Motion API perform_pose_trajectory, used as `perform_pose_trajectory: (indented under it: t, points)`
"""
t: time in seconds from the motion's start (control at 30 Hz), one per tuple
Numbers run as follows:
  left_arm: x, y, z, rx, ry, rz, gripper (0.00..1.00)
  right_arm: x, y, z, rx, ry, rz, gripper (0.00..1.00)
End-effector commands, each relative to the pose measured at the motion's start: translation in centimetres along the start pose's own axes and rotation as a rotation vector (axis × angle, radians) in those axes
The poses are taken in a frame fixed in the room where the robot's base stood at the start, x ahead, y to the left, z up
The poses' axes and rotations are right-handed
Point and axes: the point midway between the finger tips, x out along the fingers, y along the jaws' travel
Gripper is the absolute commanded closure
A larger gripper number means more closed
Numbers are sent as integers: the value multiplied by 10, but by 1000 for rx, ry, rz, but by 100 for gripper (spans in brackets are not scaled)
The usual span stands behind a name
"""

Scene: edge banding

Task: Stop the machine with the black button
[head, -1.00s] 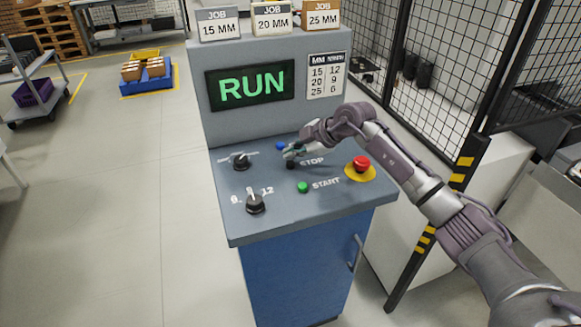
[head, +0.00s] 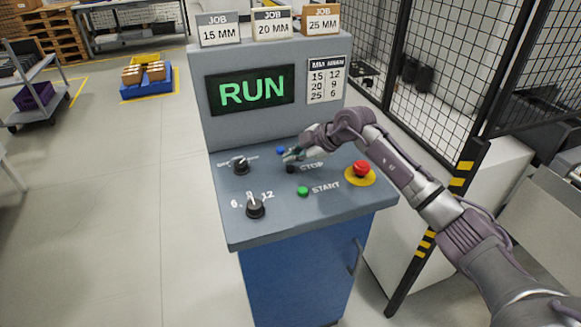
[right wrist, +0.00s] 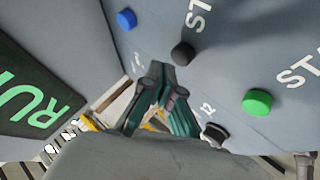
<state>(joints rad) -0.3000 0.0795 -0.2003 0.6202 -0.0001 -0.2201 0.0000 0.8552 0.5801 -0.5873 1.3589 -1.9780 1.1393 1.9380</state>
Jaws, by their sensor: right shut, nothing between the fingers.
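The black button (head: 290,169) sits on the sloped grey panel beside the STOP label. It also shows in the right wrist view (right wrist: 183,53), just beyond the fingertips, with a visible gap in the picture. My right gripper (head: 289,157) is shut and empty, close to the black button and partly over the STOP label. Its green fingers (right wrist: 160,72) meet at the tips in the right wrist view. Whether they touch the panel I cannot tell. The display (head: 251,90) reads RUN in green. My left gripper is out of view.
Near the black button are a blue button (head: 280,150), a green START button (head: 303,191) and a red mushroom button (head: 361,169) on yellow. Two black knobs (head: 241,165) (head: 255,207) sit on the left. A mesh fence (head: 450,70) stands to the right.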

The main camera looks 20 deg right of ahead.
Motion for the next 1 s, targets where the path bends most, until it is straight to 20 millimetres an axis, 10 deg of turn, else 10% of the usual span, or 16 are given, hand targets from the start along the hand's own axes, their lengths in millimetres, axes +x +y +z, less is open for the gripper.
perform_pose_trajectory:
  t: [1.0]
  points:
    - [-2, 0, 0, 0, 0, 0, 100, 6, -5, 4, 0, 0, 0, 100]
